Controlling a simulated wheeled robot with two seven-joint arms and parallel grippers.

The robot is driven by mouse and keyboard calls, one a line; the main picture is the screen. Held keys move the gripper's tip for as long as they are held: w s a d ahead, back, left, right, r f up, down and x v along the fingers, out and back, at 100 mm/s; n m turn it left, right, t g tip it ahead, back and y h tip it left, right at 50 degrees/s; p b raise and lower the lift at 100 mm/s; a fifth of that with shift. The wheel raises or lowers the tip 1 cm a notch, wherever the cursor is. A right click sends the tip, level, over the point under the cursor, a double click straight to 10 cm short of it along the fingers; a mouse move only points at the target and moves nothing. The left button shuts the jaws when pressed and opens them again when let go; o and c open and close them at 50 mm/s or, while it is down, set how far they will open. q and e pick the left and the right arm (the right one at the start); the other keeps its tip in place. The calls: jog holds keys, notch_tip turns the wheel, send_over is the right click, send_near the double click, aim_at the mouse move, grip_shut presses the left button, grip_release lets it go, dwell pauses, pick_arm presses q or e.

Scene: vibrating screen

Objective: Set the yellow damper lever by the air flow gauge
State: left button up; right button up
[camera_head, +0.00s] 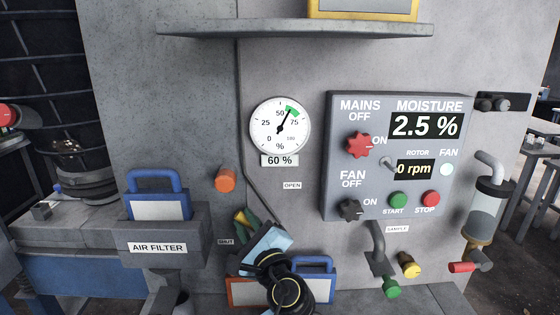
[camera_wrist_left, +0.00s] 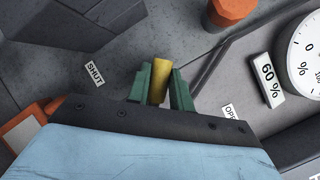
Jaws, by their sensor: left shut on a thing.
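The yellow damper lever (camera_wrist_left: 158,82) stands between the two green fingers of my left gripper (camera_wrist_left: 160,90), which is shut on it. In the head view my left gripper (camera_head: 245,222) is at the panel, left of and below the gauge, and hides most of the lever. It sits between the SHUT label (camera_head: 226,241) and the OPEN label (camera_head: 292,185). The round air flow gauge (camera_head: 280,127) has its needle pointing up and right at the green band, and its readout (camera_head: 280,160) says 60 %. My right gripper is not in view.
An orange knob (camera_head: 225,179) sticks out above the left gripper. The control box (camera_head: 398,155) with knobs and buttons is to the right, showing 2.5 % and 0 rpm. The air filter holder (camera_head: 158,230) stands at the left. A shelf (camera_head: 295,27) runs above.

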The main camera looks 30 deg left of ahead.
pick_arm(q)
jog(key=o, duration=0.6)
jog(key=s+d, duration=0.1)
jog(key=s, duration=0.1)
jog(key=s+d+p, duration=0.1)
jog(key=s+d, duration=0.1)
jog(key=s, duration=0.1)
jog(key=shift+d, duration=0.2)
dwell(0.4)
jog(key=shift+o, duration=1.4)
jog(key=shift+d, duration=0.1)
